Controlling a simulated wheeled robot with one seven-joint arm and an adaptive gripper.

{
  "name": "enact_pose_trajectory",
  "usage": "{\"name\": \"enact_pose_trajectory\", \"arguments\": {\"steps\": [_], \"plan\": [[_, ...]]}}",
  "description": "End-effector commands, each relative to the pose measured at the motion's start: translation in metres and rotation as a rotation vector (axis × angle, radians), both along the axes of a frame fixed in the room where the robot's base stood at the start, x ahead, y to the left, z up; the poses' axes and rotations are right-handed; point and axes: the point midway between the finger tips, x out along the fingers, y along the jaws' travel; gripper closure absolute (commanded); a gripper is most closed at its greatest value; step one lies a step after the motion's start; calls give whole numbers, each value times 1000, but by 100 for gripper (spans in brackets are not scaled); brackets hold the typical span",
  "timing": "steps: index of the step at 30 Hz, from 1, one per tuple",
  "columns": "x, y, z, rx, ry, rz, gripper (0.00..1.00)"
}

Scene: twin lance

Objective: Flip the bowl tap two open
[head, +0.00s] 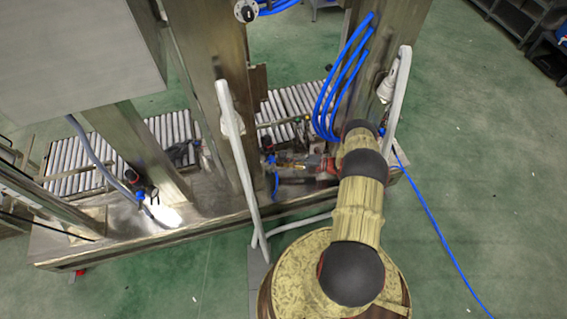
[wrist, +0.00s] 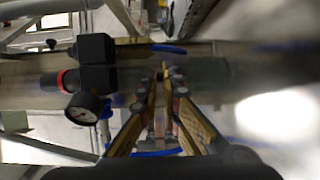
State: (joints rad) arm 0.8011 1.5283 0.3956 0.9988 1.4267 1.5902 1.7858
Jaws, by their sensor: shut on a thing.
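My gripper (head: 277,162) reaches left from the arm to the metal upright, low above the frame's ledge. In the wrist view my gripper (wrist: 165,75) has its two long fingers closed together at the tips, on a small part taken to be the handle of bowl tap two (wrist: 166,65). The fingertips cover most of this part, so its angle cannot be told. In the head view, a small blue fitting (head: 270,159) sits at the fingertips.
A black regulator (wrist: 95,62) with a round pressure gauge (wrist: 84,107) is left of my fingers. Blue hoses (head: 335,85) hang behind my arm. Pale upright bars (head: 232,130) stand near it. A roller conveyor (head: 292,102) lies behind the frame. Green floor is open at right.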

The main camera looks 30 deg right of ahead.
Motion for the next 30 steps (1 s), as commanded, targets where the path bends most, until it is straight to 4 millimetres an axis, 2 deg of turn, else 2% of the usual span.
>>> {"name": "enact_pose_trajectory", "arguments": {"steps": [7, 8, 17, 30], "plan": [[1, -1, 4, 3, -6, 2, 100], [1, -1, 4, 2, -7, 2, 92], [1, 0, 2, 1, -3, 0, 76], [-3, 2, 1, 6, -1, -55, 76]]}}
